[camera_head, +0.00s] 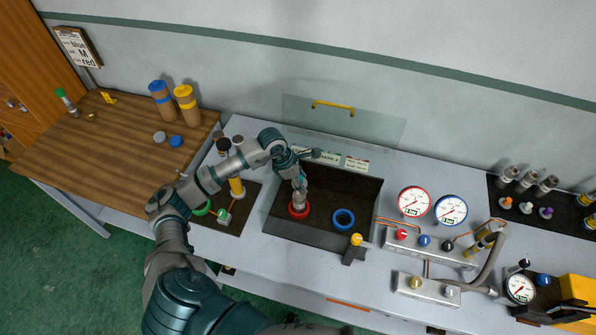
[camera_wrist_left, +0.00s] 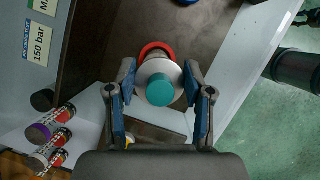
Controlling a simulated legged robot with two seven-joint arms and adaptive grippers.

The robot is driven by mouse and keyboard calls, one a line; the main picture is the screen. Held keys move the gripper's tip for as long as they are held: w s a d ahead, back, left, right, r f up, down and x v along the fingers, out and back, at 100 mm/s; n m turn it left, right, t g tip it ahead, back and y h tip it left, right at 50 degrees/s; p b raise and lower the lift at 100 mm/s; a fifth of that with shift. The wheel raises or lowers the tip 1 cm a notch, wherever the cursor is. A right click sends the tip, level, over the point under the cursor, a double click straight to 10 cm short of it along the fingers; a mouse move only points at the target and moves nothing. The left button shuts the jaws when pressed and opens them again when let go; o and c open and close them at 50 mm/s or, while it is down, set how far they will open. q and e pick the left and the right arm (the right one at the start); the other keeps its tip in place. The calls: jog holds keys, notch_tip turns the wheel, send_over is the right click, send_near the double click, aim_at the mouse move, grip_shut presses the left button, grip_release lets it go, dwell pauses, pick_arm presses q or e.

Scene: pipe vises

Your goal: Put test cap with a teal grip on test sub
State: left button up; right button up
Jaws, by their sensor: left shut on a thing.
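My left gripper (camera_head: 299,182) points down into the dark sunken bay. In the left wrist view the left gripper (camera_wrist_left: 160,92) has its fingers on both sides of the test cap (camera_wrist_left: 159,84), shut on it. The cap has a round teal grip on top and a pale grey flange. Below it a red ring (camera_wrist_left: 157,48) partly shows. In the head view a grey cylindrical body (camera_head: 299,199) stands at the red ring (camera_head: 298,212), under the gripper. The test sub is mostly hidden by cap and gripper, so I cannot tell whether the cap touches it. My right gripper is out of view.
A blue ring (camera_head: 344,219) lies right of the red one in the bay. A clear panel with a yellow handle (camera_head: 333,107) stands behind. Two gauges (camera_head: 413,201) and a valve block stand to the right. A wooden table (camera_head: 100,150) is at left.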

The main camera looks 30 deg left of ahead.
pick_arm(q)
jog(key=shift+a+r+n, duration=0.35)
jog(key=shift+a+n, duration=0.05)
jog(key=shift+n, duration=0.2)
jog(key=shift+w+r+n+t, duration=0.1)
jog(key=shift+w+n+t, duration=0.05)
jog(key=shift+n+t, duration=0.15)
jog(key=shift+d, duration=0.1)
jog(key=shift+w+d+r+y, duration=0.1)
jog(key=shift+d+y, duration=0.2)
jog(key=shift+d, duration=0.05)
jog(key=shift+a+f+b, duration=0.2)
jog(key=shift+f+b, duration=0.25)
jog(key=shift+b, duration=0.15)
notch_tip(320, 180, down, 4)
jog(key=b, duration=0.3)
jog(key=shift+a+r, duration=0.15)
jog(key=shift+r, duration=0.05)
jog(key=shift+d+f+b, duration=0.2)
jog(key=shift+f+b, duration=0.2)
jog(key=shift+f, duration=0.15)
jog(key=shift+d, duration=0.1)
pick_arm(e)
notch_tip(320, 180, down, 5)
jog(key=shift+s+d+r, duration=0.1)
pick_arm(q)
jog(key=shift+a+f, duration=0.1)
jog(key=shift+a, duration=0.15)
